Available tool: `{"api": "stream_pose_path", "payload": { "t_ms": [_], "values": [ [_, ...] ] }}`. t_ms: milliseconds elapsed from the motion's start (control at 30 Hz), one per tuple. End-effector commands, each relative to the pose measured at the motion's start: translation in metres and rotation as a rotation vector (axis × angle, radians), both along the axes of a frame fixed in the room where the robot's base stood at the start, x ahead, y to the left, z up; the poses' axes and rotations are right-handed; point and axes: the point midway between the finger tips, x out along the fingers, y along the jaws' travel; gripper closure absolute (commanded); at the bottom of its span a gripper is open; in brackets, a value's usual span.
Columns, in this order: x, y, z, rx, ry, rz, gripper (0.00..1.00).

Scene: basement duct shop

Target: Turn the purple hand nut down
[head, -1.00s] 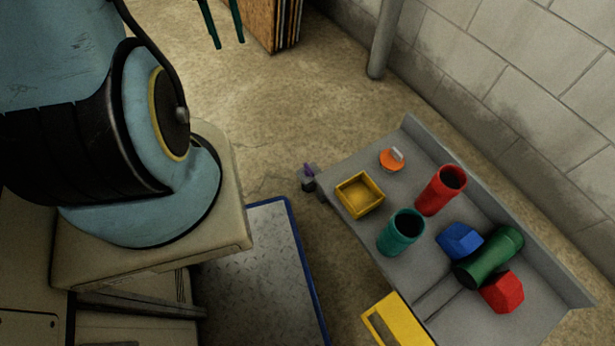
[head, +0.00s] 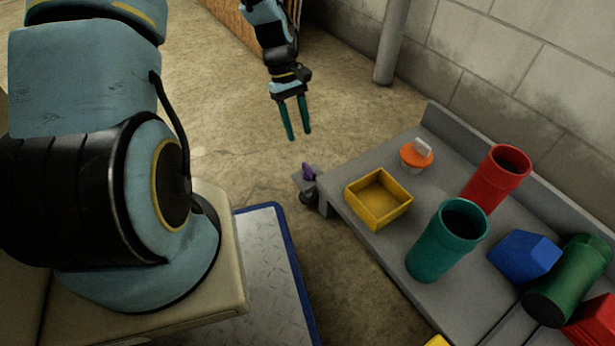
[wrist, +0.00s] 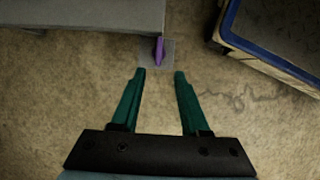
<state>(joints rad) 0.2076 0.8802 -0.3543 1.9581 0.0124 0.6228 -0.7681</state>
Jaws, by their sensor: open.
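The purple hand nut (head: 309,172) sits on a small grey bracket at the near-left end of the grey bench. In the wrist view the purple nut (wrist: 159,50) shows as a narrow upright shape over a small grey plate (wrist: 150,58), just beyond my fingertips and about midway between them. My gripper (head: 297,138) has two green fingers and hangs above the floor, up and to the left of the nut in the head view. In the wrist view my gripper (wrist: 160,73) is open and empty, with the fingers well apart.
The grey bench (head: 345,208) holds a yellow tray (head: 380,200), an orange disc with a pale tab (head: 416,155), teal and red cylinders, and blue, green and red pieces. A blue-edged metal plate (head: 270,270) lies left of it. Open floor surrounds my gripper.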

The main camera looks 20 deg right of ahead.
Motion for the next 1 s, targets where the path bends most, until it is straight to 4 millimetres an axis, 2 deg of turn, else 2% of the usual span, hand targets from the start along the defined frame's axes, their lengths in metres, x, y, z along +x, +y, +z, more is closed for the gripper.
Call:
{"api": "stream_pose_path", "payload": {
  "t_ms": [167,600,800,1000],
  "values": [
    [-0.005,-0.004,-0.018,0.000,0.007,0.002,0.55],
    [-0.033,-0.011,-0.089,0.001,0.006,0.001,0.55],
    [-0.039,-0.013,-0.103,0.001,0.005,0.002,0.55],
    [-0.041,-0.013,-0.105,0.001,0.004,0.002,0.55]
  ]
}}
